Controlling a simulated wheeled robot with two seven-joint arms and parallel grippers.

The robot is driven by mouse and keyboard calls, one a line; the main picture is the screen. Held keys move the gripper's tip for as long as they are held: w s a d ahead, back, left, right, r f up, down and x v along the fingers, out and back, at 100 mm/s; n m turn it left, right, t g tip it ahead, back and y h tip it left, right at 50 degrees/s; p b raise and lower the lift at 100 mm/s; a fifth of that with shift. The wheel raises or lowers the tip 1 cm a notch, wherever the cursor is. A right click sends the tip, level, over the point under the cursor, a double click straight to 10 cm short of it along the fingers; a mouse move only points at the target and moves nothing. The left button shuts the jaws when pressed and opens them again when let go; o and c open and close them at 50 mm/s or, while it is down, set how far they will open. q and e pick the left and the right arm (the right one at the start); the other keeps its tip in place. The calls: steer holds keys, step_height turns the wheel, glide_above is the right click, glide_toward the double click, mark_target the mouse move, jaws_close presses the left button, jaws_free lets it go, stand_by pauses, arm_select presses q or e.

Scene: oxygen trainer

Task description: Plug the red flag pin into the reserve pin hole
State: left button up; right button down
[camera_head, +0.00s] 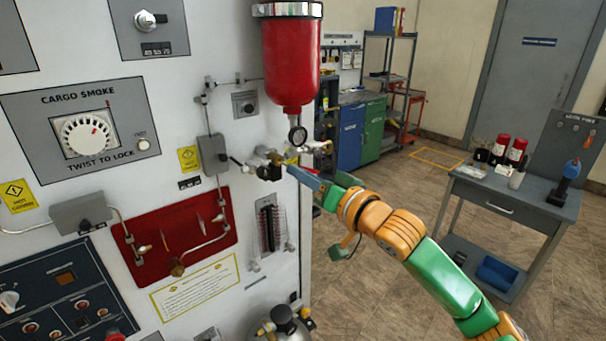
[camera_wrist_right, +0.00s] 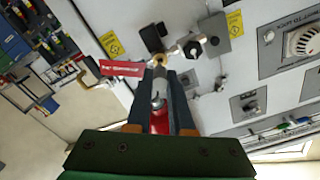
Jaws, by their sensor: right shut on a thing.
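My right gripper (camera_head: 288,168) reaches in from the right to the brass and dark valve fittings (camera_head: 265,163) below the red bottle. In the right wrist view the gripper (camera_wrist_right: 160,82) is shut at its tips on the pin of the red flag (camera_wrist_right: 122,68), which sticks out to the left with white lettering. The tips and pin end lie close to a brass fitting (camera_wrist_right: 159,60). I cannot tell whether the pin is inside a hole. In the head view the flag is not clearly visible. I cannot make out the reserve pin hole. My left gripper is out of view.
A grey box (camera_head: 213,154) with conduit sits just left. A grey table (camera_head: 510,190) stands at the right, with open floor between.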

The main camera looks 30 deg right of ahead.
stand_by(0.5)
steer(key=shift+w+r+p, duration=0.1)
steer(key=shift+w+p, duration=0.9)
steer(key=shift+p, duration=0.1)
stand_by(0.4)
steer(key=shift+w+a+p, duration=0.15)
steer(key=shift+w+p, duration=0.4)
steer(key=shift+w, duration=0.4)
steer(key=c, duration=0.7)
jaws_free()
steer(key=shift+w, duration=0.15)
